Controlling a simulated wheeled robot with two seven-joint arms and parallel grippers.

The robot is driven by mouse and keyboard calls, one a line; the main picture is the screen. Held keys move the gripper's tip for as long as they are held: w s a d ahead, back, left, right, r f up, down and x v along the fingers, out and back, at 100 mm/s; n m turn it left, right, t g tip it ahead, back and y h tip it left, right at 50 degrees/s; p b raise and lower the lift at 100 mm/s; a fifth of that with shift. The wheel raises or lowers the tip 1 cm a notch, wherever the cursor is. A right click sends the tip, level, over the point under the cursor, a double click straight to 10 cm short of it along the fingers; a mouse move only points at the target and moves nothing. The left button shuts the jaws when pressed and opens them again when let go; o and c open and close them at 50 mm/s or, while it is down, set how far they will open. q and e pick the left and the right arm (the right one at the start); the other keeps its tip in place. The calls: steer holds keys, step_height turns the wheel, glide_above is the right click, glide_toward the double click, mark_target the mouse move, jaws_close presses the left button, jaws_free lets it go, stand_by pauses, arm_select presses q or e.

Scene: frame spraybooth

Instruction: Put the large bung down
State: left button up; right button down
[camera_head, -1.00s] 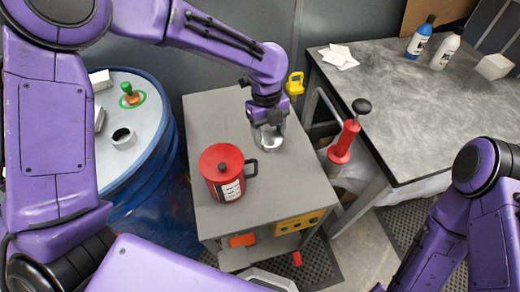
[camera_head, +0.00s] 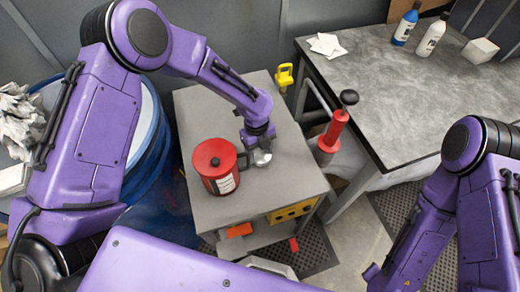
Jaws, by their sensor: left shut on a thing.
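My left gripper (camera_head: 259,146) reaches down over the grey cabinet top, just right of the red can. It is shut on a small pale grey, rounded thing, which I take to be the large bung (camera_head: 262,158). The bung shows just below the fingers, low over the cabinet top; I cannot tell whether it touches the surface. The gripper partly hides it.
A dark table (camera_head: 390,80) holds bottles.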

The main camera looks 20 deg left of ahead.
arm_select(q)
steer(key=o, duration=0.9)
steer(key=shift+f, duration=0.1)
steer(key=shift+o, duration=0.2)
steer(key=shift+r, duration=0.3)
step_height(320, 180, up, 12)
steer(key=w+a+b, duration=0.1)
steer(key=b, duration=0.1)
steer(key=shift+w+f, duration=0.15)
steer(key=shift+w, duration=0.05)
steer(key=shift+a, duration=0.15)
